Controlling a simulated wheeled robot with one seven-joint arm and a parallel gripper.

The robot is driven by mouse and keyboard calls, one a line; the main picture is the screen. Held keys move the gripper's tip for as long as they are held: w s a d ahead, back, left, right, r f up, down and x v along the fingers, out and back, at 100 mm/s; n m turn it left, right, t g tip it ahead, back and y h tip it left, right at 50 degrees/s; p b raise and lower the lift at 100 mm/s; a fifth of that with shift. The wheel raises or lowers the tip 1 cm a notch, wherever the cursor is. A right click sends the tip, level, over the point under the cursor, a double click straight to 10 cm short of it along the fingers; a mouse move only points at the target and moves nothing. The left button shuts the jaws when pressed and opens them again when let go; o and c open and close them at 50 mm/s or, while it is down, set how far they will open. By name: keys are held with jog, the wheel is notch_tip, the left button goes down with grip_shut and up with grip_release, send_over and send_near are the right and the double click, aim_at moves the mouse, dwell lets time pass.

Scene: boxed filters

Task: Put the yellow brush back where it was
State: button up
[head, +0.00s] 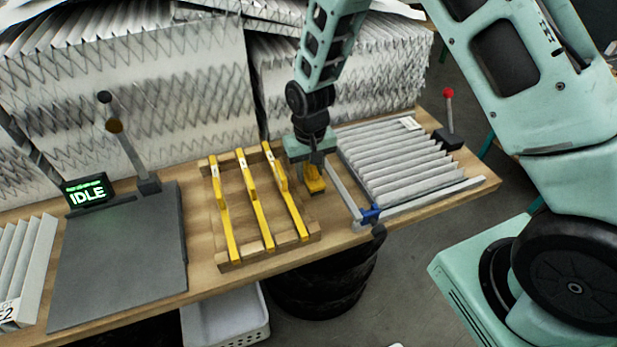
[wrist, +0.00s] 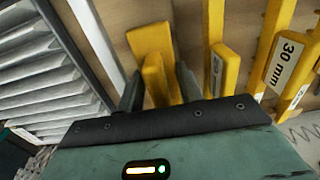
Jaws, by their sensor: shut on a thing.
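The yellow brush (head: 314,184) is in my gripper (head: 312,163), at the right side of a wooden rack (head: 228,262). In the wrist view the brush (wrist: 152,50) sits between the two dark fingers of my gripper (wrist: 158,88). The fingers are shut on it. The brush is just right of the rightmost yellow bar (head: 290,205) in the head view. Its lower end is partly hidden, and I cannot tell whether it touches the wood.
Several yellow bars lie across the rack; one is labelled 30 mm (wrist: 285,65). A pleated filter (head: 400,165) in a grey frame with a blue clamp (head: 370,215) is close on the right. A grey plate (head: 120,255) and IDLE display (head: 87,190) are left. Filter stacks (head: 130,90) stand behind.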

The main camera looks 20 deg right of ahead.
aim_at(310, 181)
jog(key=shift+f+p, duration=0.7)
jog(key=shift+f, duration=1.5)
jog(key=shift+f, duration=0.15)
jog(key=o, duration=0.6)
jog(key=shift+c, duration=0.2)
jog(key=shift+o, duration=0.2)
